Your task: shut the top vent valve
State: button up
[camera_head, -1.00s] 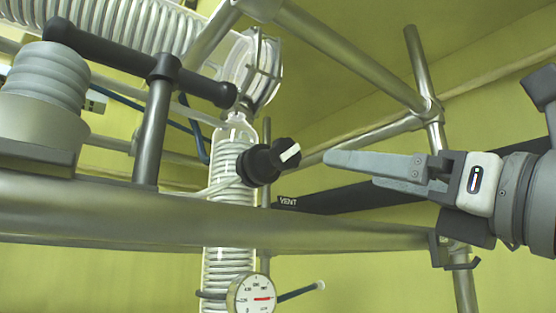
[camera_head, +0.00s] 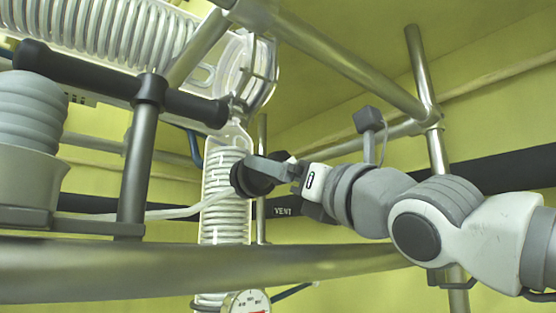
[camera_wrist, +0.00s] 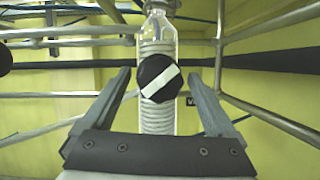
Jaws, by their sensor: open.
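The vent valve is a round black knob (camera_wrist: 160,78) with a white bar across its face, on the front of an upright glass coil column (camera_wrist: 158,120). In the wrist view the bar runs diagonally, from lower left to upper right. My gripper (camera_wrist: 160,80) is open, with one finger on each side of the knob and gaps to both. In the head view the gripper (camera_head: 262,165) is at the knob (camera_head: 248,180) and covers part of it, so contact cannot be told there. A "VENT" label (camera_head: 284,211) sits on a dark bar beside the column.
A thick metal rail (camera_head: 180,268) crosses in front, below my arm. Metal frame poles (camera_head: 425,75) stand behind and right. A horizontal glass condenser (camera_head: 110,35) is at upper left. A gauge (camera_head: 246,302) sits below the knob.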

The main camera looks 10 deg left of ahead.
jog(key=shift+w+a+r, duration=0.15)
jog(key=shift+w+a, duration=0.1)
jog(key=shift+a, duration=0.05)
jog(key=c, duration=1.4)
jog(key=shift+m, duration=0.5)
